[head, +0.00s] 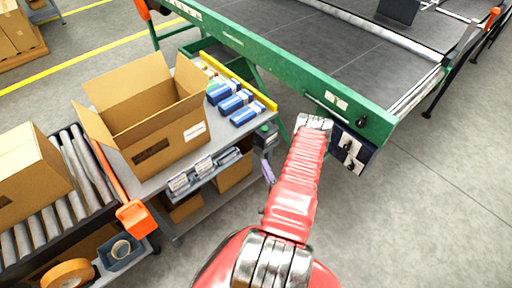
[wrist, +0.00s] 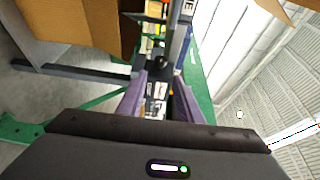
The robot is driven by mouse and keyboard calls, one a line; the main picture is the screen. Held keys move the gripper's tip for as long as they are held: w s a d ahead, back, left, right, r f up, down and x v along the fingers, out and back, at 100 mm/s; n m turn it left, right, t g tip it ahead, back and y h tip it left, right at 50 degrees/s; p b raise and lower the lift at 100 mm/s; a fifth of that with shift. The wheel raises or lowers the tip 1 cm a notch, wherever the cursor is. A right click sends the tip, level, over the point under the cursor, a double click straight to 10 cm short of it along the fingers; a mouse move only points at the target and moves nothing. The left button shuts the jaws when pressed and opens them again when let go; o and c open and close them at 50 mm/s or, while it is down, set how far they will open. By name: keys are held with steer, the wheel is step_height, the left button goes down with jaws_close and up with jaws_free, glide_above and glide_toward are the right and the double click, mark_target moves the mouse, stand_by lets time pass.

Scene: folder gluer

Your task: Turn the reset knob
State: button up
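My gripper shows in the wrist view (wrist: 159,92) as two purple fingers standing apart, with nothing visibly held between them. In the head view only a bit of one purple finger (head: 268,172) shows left of my red arm. A small dark round thing (wrist: 159,62) lies beyond the fingertips, centred between them; it may be the reset knob, but its markings are too small to read. A small dark box with a green part (head: 265,135) sits at the bench corner near my gripper. I cannot tell whether the fingers touch anything.
The bench (head: 160,180) holds an open carton (head: 150,120) and blue-and-white packs (head: 235,102). A green conveyor frame (head: 270,55) runs behind my arm, with a dark panel (head: 352,150) at its end. A roller conveyor (head: 75,170) stands left. Floor at right is clear.

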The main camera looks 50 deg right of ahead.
mark_target(256, 142)
steer(key=shift+s, duration=0.2)
steer(key=x, duration=1.4)
steer(key=shift+s+a+r, duration=0.1)
steer(key=shift+c, duration=0.4)
steer(key=c, duration=0.7)
